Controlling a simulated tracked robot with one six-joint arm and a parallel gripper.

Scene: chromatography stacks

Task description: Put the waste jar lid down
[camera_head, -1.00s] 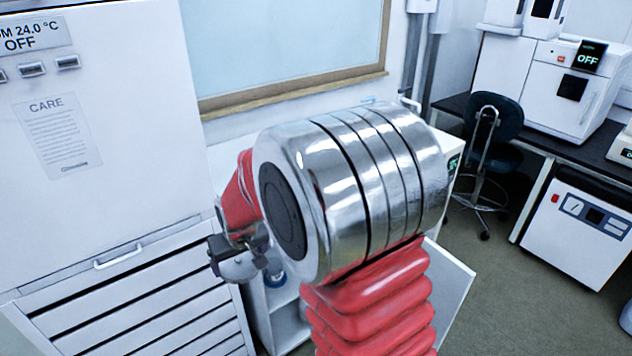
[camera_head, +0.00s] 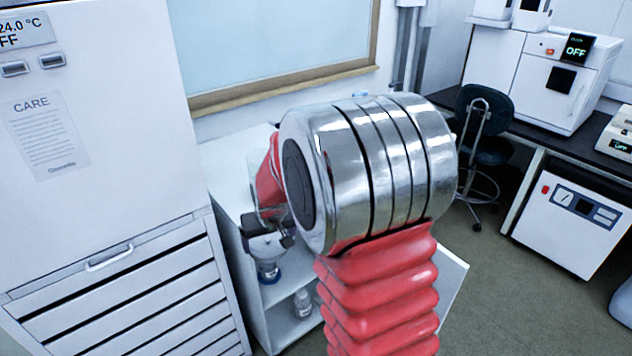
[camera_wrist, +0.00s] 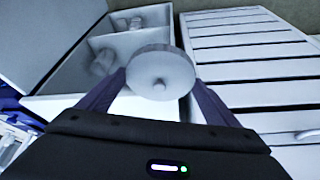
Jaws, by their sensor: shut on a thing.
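The waste jar lid (camera_wrist: 172,68), a pale grey disc with a small knob at its centre, is between the two dark fingers of my gripper (camera_wrist: 155,90) in the wrist view. My gripper is shut on it and holds it up in front of the open white cabinet. In the head view my gripper (camera_head: 268,240) shows beside my large arm joint, at the cabinet's open front; the lid is hard to make out there. A jar with a blue part (camera_head: 269,273) shows just below the gripper. Which jar is the waste jar, I cannot tell.
The open cabinet (camera_head: 240,190) has a clear white top strip and shelves. A clear bottle (camera_head: 303,303) stands on a lower shelf. A slatted drawer unit (camera_head: 130,310) is close on the left. The cabinet door (camera_head: 452,285) stands open at right. A chair (camera_head: 484,125) is farther back.

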